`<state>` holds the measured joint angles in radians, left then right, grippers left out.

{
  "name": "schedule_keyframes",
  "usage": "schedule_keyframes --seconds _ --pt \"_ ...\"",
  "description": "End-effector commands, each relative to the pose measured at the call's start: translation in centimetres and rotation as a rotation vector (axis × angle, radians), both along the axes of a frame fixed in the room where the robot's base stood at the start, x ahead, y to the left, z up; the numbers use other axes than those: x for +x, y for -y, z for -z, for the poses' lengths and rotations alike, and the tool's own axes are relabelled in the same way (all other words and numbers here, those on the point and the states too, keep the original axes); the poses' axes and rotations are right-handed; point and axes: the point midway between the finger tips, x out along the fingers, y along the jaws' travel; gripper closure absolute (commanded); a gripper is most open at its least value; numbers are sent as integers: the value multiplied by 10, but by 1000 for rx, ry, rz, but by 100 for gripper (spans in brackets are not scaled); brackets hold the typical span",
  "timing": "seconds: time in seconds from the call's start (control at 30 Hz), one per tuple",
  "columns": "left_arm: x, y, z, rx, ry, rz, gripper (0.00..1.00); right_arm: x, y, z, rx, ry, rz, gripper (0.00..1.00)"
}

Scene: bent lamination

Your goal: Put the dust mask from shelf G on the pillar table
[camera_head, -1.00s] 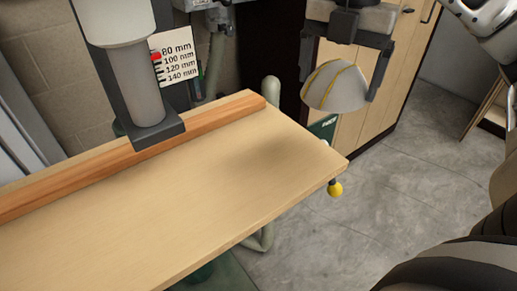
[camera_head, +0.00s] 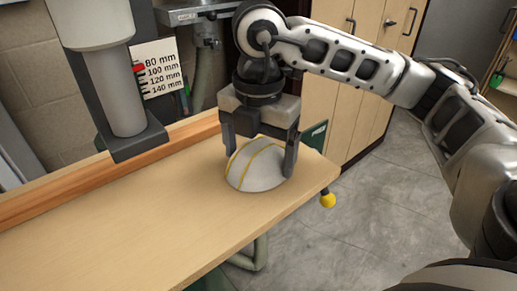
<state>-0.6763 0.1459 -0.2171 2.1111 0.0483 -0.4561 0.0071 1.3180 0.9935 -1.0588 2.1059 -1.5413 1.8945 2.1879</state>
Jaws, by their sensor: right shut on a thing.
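The dust mask (camera_head: 258,169) is a white dome with yellow straps, in the middle of the head view. My right gripper (camera_head: 258,172) points down and is shut on the mask, one finger on each side of it. The mask is over the right end of the wooden pillar table (camera_head: 150,215); it looks to be at the tabletop, but I cannot tell whether it bears on it. My left gripper is not in view.
A grey machine column (camera_head: 115,85) with a foot stands over the table's back left, beside a millimetre scale (camera_head: 159,70). A wooden fence (camera_head: 105,172) runs along the back. A yellow knob (camera_head: 327,199) hangs at the right corner. The table's front left is clear.

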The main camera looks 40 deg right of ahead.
Motion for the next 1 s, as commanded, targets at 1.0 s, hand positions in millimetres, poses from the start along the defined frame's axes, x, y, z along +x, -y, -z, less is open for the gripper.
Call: schedule_keyframes --seconds 1.0 --pt "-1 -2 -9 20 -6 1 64 0 1 -98 -1 5 2 0"
